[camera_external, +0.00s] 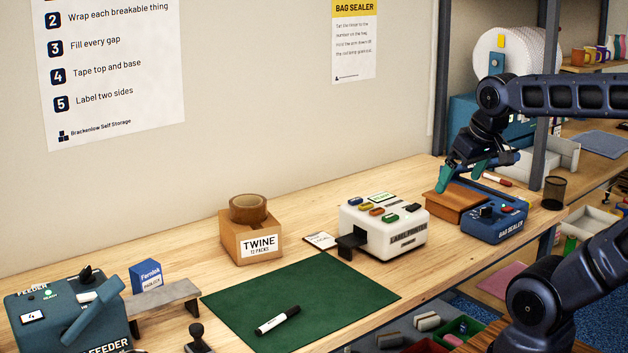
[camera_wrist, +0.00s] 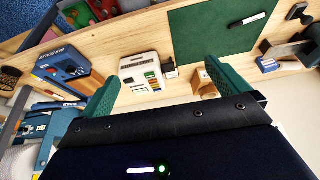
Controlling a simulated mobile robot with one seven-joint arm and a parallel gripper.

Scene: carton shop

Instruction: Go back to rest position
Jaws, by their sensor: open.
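My gripper (camera_external: 462,176) is at the upper right in the external view, raised near the blue bag sealer (camera_external: 494,214) and the brown block beside it (camera_external: 457,203). Its green fingers are spread apart with nothing between them. In the wrist view the two fingers of my gripper (camera_wrist: 164,88) frame the bench from above. The white label printer (camera_wrist: 141,72) shows between them, and the bag sealer (camera_wrist: 62,62) lies to the left. Whether a finger touches the brown block cannot be told.
A green mat (camera_external: 300,305) with a marker (camera_external: 277,320) lies on the bench (camera_external: 190,257). A twine box (camera_external: 250,236) carrying a tape roll (camera_external: 250,208) stands behind it. A blue feeder (camera_external: 65,315) is at the left. A grey shelf post (camera_external: 549,120) rises close to my arm.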

